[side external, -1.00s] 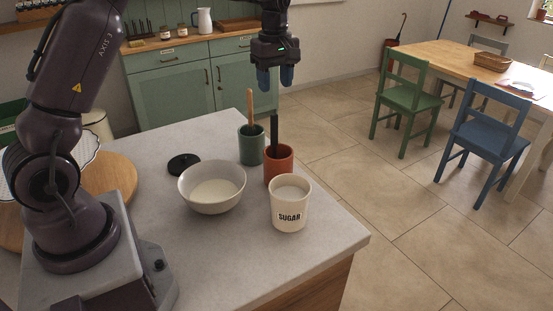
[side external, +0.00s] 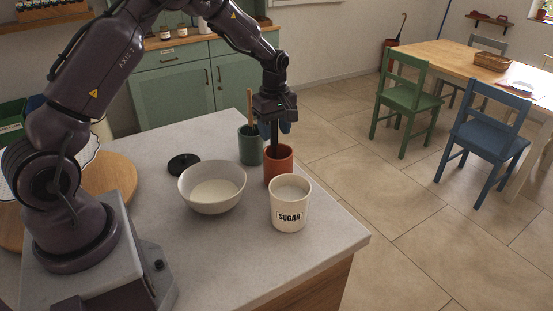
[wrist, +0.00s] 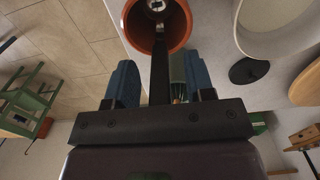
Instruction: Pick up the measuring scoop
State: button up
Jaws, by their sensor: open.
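The measuring scoop, as far as I can tell, is the thing with the black handle (side external: 275,138) standing upright in the terracotta cup (side external: 279,165). In the wrist view its dark handle (wrist: 160,65) runs from the cup (wrist: 172,22) up between my fingers, and a metallic bit shows inside the cup. Its lower end is mostly hidden by the cup. My gripper (side external: 276,126) is open above the cup, with its blue fingers on either side of the handle. In the wrist view a gap shows between the handle and each finger of my gripper (wrist: 160,80).
A green cup (side external: 251,150) with a wooden-handled utensil stands close behind. A cream sugar canister (side external: 288,212) stands in front, a bowl (side external: 210,198) to the left. A black lid (side external: 183,164) lies behind the bowl.

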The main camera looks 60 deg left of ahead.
grip_shut()
dwell(0.3)
